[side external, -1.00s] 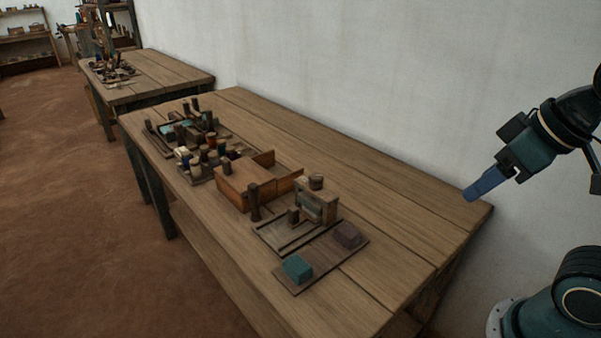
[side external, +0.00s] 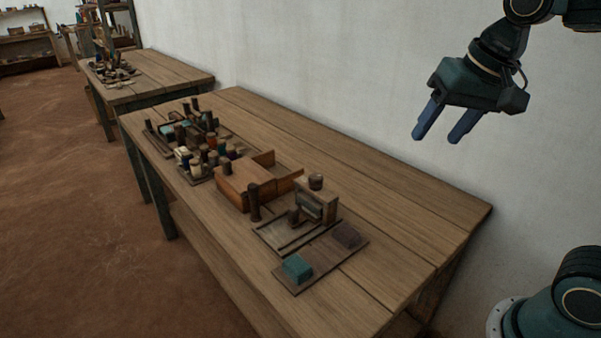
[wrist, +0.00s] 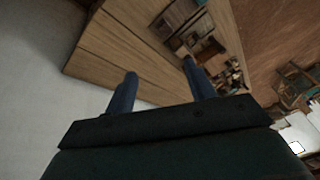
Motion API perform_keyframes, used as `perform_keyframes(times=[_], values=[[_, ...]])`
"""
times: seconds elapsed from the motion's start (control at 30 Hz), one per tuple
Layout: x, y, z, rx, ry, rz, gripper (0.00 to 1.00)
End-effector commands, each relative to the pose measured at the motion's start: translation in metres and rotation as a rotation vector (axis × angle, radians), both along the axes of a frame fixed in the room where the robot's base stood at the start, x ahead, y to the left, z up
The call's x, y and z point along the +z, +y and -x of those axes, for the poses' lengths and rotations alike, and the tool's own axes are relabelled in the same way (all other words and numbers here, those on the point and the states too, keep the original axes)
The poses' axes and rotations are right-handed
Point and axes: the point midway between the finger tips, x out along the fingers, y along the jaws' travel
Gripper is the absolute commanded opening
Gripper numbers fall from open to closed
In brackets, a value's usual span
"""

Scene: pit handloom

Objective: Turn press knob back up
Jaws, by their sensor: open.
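A small press (side external: 318,206) with a wooden frame stands on the near bench. The dark round press knob (side external: 316,182) sits on top of it; the view is too small to tell how far it is turned. My gripper (side external: 437,138) is open and empty, high above the right part of the bench and well clear of the press. In the wrist view, my gripper's blue fingers (wrist: 155,80) are apart with nothing between them. The bench fittings there are small and tilted, and I cannot pick out the knob.
The wooden bench (side external: 400,225) holds a teal block (side external: 297,268), a purple-grey block (side external: 347,235), a dark upright post (side external: 254,202) and an orange-brown wooden box (side external: 240,185). Spools and blocks crowd trays farther left. The bench's right end is bare, beside a white wall.

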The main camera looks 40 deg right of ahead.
Motion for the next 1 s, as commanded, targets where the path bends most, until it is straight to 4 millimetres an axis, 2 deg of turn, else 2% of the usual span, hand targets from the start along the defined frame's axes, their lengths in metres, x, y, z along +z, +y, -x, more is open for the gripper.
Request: perform_keyframes(times=[0.03,0.23,0.47,0.77,1.0], values=[[0.002,0.0,-0.012,-0.048,0.015,-0.018,0.55],[0.009,-0.001,-0.056,-0.263,0.068,-0.09,0.55],[0.008,-0.001,-0.108,-0.516,0.127,-0.16,0.55],[-0.01,-0.002,-0.174,-0.851,0.196,-0.228,0.55],[-0.036,-0.003,-0.224,-1.125,0.242,-0.263,0.55]])
